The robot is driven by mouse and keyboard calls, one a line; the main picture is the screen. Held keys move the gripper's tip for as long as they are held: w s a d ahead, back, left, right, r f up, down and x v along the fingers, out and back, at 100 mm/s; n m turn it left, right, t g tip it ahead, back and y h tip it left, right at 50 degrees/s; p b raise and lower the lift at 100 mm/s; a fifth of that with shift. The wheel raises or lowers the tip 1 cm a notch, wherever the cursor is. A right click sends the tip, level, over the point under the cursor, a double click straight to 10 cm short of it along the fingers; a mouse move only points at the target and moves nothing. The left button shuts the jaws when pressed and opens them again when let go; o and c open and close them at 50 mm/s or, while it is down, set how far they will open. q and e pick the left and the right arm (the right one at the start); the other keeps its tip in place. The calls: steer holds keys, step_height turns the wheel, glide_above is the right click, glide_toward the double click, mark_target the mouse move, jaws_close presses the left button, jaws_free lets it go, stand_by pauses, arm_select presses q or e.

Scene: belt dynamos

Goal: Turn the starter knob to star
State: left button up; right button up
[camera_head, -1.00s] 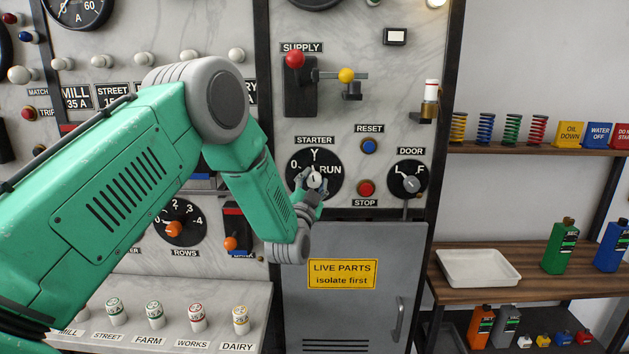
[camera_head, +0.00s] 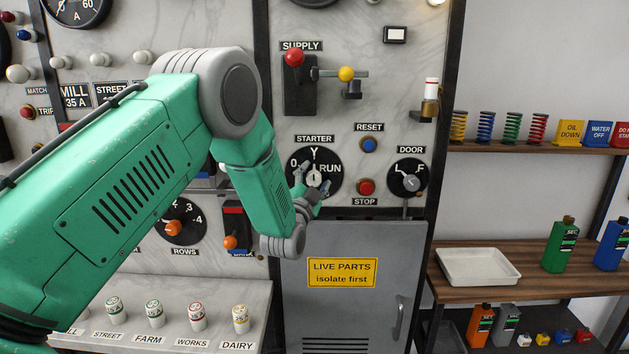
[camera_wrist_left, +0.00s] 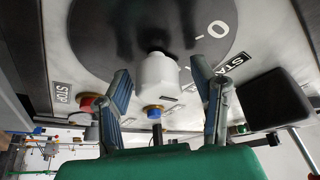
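The starter knob (camera_head: 315,180) is a small white knob on a round black dial (camera_head: 335,186) marked 0, Y and RUN, under the STARTER label. The gripper partly covers the dial's lower left, and I cannot tell exactly which mark the knob points at. My left gripper (camera_head: 313,175) is at the dial with its fingers spread. In the left wrist view the white knob (camera_wrist_left: 155,80) stands between the two open fingers (camera_wrist_left: 160,72), with a gap on each side. My right gripper is not in view.
A blue RESET button (camera_head: 369,145), a red STOP button (camera_head: 366,187) and the DOOR dial (camera_head: 409,181) are just right of the starter. The SUPPLY lever (camera_head: 293,58) is above. A grey cabinet door (camera_head: 345,310) is below, and shelves (camera_head: 550,150) stand at the right.

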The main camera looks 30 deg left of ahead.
arm_select(q)
steer(key=shift+w+f, duration=0.1)
steer(key=shift+f, duration=0.1)
steer(key=shift+s, duration=0.25)
steer(key=v, duration=1.1)
steer(key=shift+f, duration=0.3)
steer(key=shift+s+d, duration=0.1)
steer(key=shift+s, duration=0.05)
